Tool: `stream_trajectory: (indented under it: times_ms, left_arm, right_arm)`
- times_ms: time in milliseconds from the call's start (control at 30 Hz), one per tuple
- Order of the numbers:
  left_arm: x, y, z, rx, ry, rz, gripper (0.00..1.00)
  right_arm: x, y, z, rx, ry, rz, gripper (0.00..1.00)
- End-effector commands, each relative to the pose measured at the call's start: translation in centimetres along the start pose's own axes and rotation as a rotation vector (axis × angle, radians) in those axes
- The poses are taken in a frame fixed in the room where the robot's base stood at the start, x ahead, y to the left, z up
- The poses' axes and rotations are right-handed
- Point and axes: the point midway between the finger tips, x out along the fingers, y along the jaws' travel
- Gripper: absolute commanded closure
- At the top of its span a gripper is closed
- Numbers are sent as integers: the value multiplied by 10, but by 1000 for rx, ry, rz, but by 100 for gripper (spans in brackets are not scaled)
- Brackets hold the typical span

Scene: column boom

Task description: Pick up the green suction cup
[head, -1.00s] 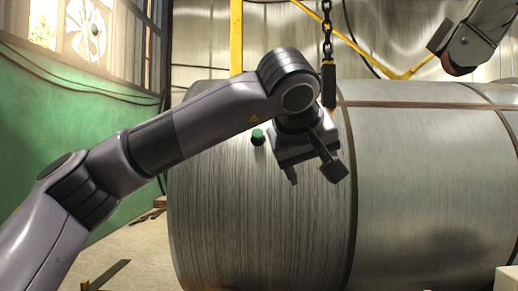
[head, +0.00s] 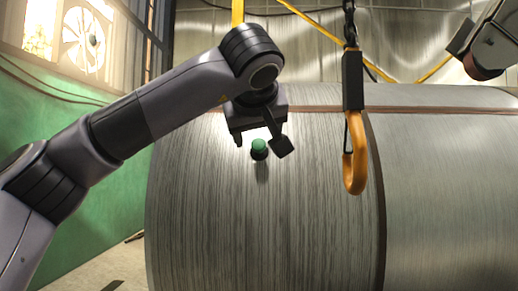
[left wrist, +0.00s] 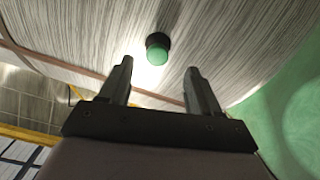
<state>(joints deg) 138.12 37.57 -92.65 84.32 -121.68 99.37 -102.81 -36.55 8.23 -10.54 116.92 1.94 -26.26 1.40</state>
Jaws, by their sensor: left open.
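The green suction cup (head: 259,147), green on top with a black base, sits on the curved side of a large metal coil. In the left wrist view the cup (left wrist: 157,50) shows beyond the fingertips, centred between them. My left gripper (head: 260,144) is open and empty, with its two fingers apart on either side of the cup in the head view. In the left wrist view my left gripper (left wrist: 160,66) has nothing between its fingers, and the cup stands clear of them. Part of my right arm shows at the top right; its fingers cannot be made out.
The large metal coil (head: 270,220) with dark straps fills the middle and right. An orange hook (head: 354,165) hangs on a chain in front of it, right of my left gripper. A green wall (head: 95,200) stands at the left. Yellow bars are behind.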

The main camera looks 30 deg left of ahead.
Motion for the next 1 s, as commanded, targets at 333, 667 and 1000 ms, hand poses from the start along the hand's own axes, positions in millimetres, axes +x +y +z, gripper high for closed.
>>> stream_trajectory:
  times_ms: [333, 667, 1000]
  left_arm:
    - [45, 2, -2, -2, -1, 0, 37]
    - [47, 3, -2, -2, 0, 1, 60]
    - [47, 3, -2, -2, 0, 1, 98]
  right_arm:
    - [-4, 2, 1, -11, -8, 3, 57]
    - [-2, 4, 0, -17, -5, 5, 57]
    - [-2, 4, -1, -14, -1, 5, 57]
